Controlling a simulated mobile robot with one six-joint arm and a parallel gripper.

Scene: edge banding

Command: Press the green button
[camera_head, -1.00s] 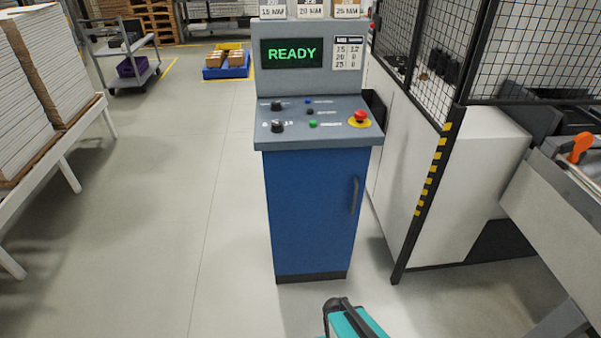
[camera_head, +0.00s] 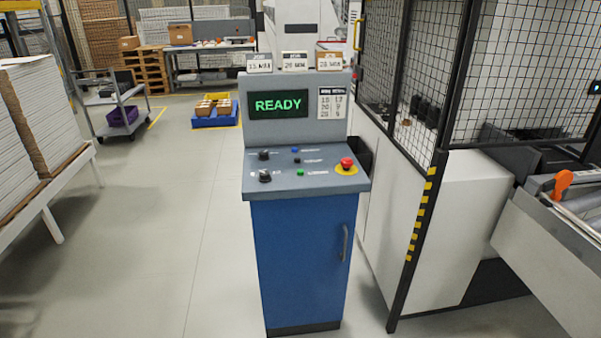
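The green button (camera_head: 300,173) is a small round button on the sloped grey panel of the blue control cabinet (camera_head: 300,262). It lies at the front of the panel, left of a red mushroom button on a yellow base (camera_head: 346,165). A blue button (camera_head: 295,150) and a dark button (camera_head: 297,161) sit behind it. Two black knobs (camera_head: 264,176) are to its left. The screen (camera_head: 279,104) above reads READY in green. My gripper is not in view.
A black mesh fence (camera_head: 400,90) with a striped post (camera_head: 420,220) stands close to the cabinet's right. A table with stacked boards (camera_head: 35,115) is at the left. A trolley (camera_head: 117,108) and a blue bin (camera_head: 214,121) stand further back. The floor left of the cabinet is clear.

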